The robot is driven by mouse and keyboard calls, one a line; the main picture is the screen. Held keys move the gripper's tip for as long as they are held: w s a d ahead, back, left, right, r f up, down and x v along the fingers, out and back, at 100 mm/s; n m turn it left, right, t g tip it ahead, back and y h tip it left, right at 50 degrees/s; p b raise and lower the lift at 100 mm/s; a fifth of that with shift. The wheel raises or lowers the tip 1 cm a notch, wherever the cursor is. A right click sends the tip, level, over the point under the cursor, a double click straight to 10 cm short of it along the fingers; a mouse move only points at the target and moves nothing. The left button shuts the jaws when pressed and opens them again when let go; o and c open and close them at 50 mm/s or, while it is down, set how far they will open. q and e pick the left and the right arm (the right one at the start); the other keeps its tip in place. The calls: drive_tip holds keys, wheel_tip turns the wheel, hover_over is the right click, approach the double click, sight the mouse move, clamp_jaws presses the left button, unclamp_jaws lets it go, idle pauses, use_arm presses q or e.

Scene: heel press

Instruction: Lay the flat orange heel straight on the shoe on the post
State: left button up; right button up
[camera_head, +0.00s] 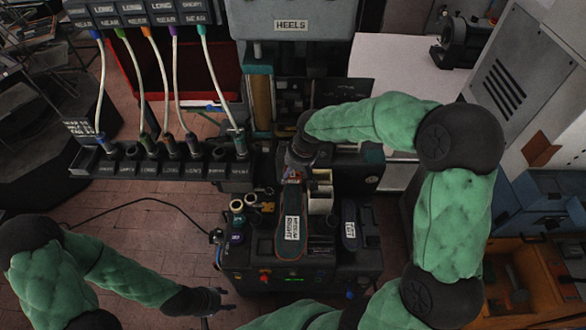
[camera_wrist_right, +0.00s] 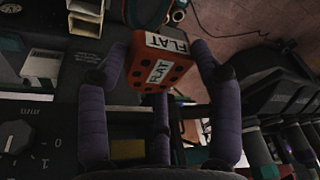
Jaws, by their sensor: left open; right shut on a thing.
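The flat orange heel (camera_wrist_right: 150,72) is held between the fingers of my right gripper (camera_wrist_right: 163,62) in the right wrist view. It is an orange block with dark holes and white FLAT labels. In the head view my right gripper (camera_head: 295,160) is over the upper end of the shoe (camera_head: 290,208), a long dark sole with an orange edge and a white label, on the machine. Only a little of the heel (camera_head: 293,174) shows there. I cannot tell whether the heel touches the shoe. My left gripper (camera_head: 218,300) is open and empty at lower left, away from the shoe.
A second dark labelled piece (camera_head: 349,226) stands right of the shoe. Small round pots (camera_head: 237,205) stand left of it. Brick floor is free at left.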

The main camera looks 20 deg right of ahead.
drive_tip(key=shift+f+b, duration=0.95)
drive_tip(key=shift+f, duration=0.8)
drive_tip(key=shift+f+b, duration=1.9)
drive_tip(key=shift+f, duration=0.35)
drive_tip(key=shift+f+b, duration=0.4)
drive_tip(key=shift+f, duration=0.1)
drive_tip(key=o, duration=1.2)
drive_tip(key=v, duration=1.2)
